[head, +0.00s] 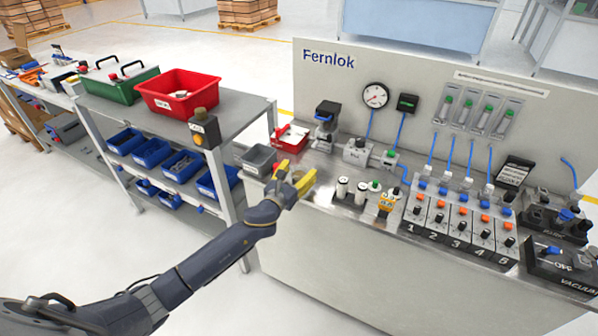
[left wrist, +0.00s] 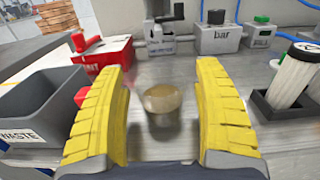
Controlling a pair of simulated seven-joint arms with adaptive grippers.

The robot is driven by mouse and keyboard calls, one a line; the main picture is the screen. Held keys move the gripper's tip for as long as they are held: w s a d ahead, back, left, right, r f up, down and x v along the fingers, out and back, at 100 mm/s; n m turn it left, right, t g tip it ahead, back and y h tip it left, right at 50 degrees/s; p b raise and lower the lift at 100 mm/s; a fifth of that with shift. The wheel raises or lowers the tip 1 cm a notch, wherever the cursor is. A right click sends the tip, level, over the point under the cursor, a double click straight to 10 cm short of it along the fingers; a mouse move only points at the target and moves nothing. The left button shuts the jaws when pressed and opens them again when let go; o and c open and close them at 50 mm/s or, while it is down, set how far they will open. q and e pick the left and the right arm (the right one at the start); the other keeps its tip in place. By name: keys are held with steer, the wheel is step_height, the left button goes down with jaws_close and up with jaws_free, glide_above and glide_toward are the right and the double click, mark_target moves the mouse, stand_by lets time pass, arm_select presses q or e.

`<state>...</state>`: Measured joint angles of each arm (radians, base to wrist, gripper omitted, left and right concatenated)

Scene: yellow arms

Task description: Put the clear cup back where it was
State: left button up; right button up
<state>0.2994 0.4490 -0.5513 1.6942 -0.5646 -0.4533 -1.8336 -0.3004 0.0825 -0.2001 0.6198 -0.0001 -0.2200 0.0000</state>
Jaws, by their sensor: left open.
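My left gripper (head: 297,169) reaches over the left end of the Fernlok bench with its yellow fingers spread. In the left wrist view the open fingers (left wrist: 160,110) frame a small rounded, see-through cup-like thing (left wrist: 161,102) with a tan top, blurred, between and beyond them. It looks like the clear cup, but I cannot be sure. Its base seems to be at the bench top; contact with the fingers is not visible. In the head view I cannot make the cup out near the gripper. My right gripper is not in view.
A grey waste bin (head: 260,158) and a red box (head: 291,136) stand close to the left gripper. White-bodied cylinders (head: 341,189) stand to its right, then the numbered valve block (head: 458,224). Gauge fittings (head: 357,152) are behind. A shelf with a red bin (head: 180,96) is at left.

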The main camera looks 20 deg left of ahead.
arm_select(q)
steer(key=shift+r, duration=0.1)
steer(key=s+a, duration=0.2)
steer(key=s, duration=1)
steer(key=s+a+f+n+g+y, duration=0.25)
steer(key=f+n, duration=0.25)
steer(key=f, duration=0.8)
steer(key=s+a+f+n+g+y, duration=0.15)
steer(key=a+f+n, duration=0.35)
steer(key=f, duration=0.8)
steer(key=s+f+n+g, duration=0.2)
steer(key=s+f+n, duration=0.3)
steer(key=f, duration=0.4)
steer(key=s+f+n+g, duration=0.3)
steer(key=s+f+n, duration=0.1)
steer(key=s+f, duration=0.4)
steer(key=s+d+f+n+g, duration=0.1)
steer(key=s+f+n, duration=0.4)
steer(key=s, duration=0.7)
steer(key=s+d+f+n+g, duration=0.2)
steer(key=s+f+n, duration=0.3)
steer(key=s, duration=0.8)
steer(key=s+d+f+n+g, duration=0.1)
steer(key=s+f+n+g, duration=0.3)
steer(key=s+f, duration=0.6)
steer(key=s+n, duration=0.1)
steer(key=s, duration=0.2)
steer(key=shift+d+f+n+h, duration=0.2)
steer(key=shift+f+n+h, duration=0.1)
steer(key=shift+f, duration=0.05)
